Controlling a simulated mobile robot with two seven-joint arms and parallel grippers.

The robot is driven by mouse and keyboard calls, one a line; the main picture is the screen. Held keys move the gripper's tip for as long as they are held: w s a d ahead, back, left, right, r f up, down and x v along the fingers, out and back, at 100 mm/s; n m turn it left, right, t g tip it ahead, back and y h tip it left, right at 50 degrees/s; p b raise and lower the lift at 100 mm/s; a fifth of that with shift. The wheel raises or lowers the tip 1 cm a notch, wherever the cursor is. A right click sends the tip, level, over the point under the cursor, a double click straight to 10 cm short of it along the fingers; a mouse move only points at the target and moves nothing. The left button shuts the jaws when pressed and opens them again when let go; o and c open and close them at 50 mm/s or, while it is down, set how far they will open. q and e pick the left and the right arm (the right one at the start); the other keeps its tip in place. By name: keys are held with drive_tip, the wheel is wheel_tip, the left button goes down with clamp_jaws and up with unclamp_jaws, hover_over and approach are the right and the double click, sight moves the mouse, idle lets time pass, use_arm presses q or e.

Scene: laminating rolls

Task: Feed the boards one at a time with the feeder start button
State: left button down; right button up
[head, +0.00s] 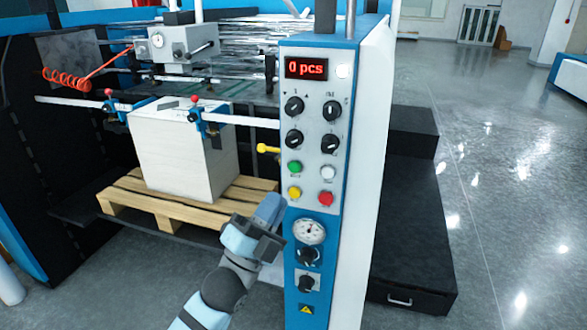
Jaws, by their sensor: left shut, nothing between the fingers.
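The control panel (312,140) stands upright at the centre, with a red display (306,68) reading "0 pcs". Its push buttons are green (294,167), white (328,172), yellow (294,193) and red (326,198); their labels are too small to read, so I cannot tell which is the feeder start button. A pale stack of boards (180,155) sits on a wooden pallet (190,204) inside the machine, left of the panel. My left gripper (272,212) is shut and empty, below and left of the buttons, apart from them. My right gripper is not in view.
A yellow-knobbed lever (266,149) sticks out left of the panel. Dark steps (410,200) stand behind the panel at right. The shiny floor (500,180) at right is clear.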

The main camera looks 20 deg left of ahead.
sight(295, 167)
use_arm(q)
drive_tip(key=w+b, duration=0.1)
drive_tip(key=w, duration=0.7)
drive_tip(key=shift+w+d, duration=0.1)
drive_tip(key=shift+w, duration=0.1)
idle(0.9)
idle(0.8)
drive_tip(key=shift+w, duration=0.4)
